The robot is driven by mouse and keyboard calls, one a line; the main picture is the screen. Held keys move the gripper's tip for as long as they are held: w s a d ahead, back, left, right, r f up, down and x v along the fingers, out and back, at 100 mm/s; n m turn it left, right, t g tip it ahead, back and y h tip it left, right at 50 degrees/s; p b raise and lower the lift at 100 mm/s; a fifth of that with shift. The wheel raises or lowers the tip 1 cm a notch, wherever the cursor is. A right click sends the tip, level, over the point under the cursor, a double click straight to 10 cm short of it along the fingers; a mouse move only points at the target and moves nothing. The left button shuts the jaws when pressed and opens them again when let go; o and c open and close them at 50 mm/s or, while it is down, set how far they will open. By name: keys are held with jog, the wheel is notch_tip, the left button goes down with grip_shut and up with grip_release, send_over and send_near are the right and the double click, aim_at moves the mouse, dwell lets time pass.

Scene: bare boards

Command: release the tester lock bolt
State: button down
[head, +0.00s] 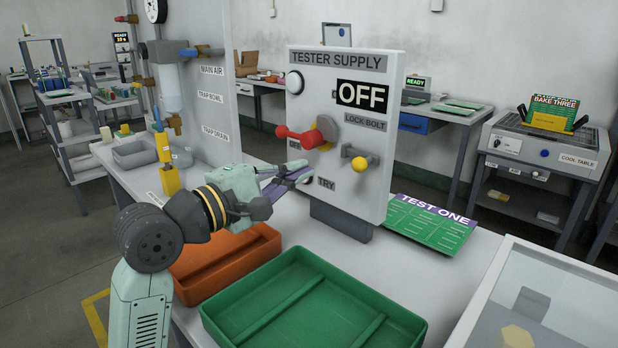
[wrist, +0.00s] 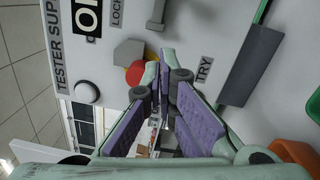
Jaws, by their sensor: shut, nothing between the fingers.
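The tester supply panel (head: 300,125) stands upright on the bench and its sign (head: 362,95) reads OFF. The lock bolt (head: 359,163), a grey bar with a yellow knob, sits on the panel's right side below the LOCK BOLT label (head: 365,126). Part of the bolt shows at the top of the wrist view (wrist: 156,14). A red rotary handle (head: 300,136) points left beside it. My gripper (head: 303,172) is shut and empty, in front of the panel's lower left, left of and slightly below the bolt. Its fingertips (wrist: 166,66) partly cover the handle in the wrist view.
A white button (head: 295,82) is at the panel's upper left, and the TRY label (head: 327,183) is low down. A green tray (head: 312,305) and an orange tray (head: 225,262) lie in front. A green TEST ONE board (head: 430,222) lies right of the panel.

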jog(key=b+v, duration=0.1)
jog(key=v, duration=0.6)
jog(key=shift+s+r+b, duration=0.2)
jog(key=shift+s+b, duration=0.2)
jog(key=shift+s, duration=0.05)
jog(key=shift+d, duration=0.15)
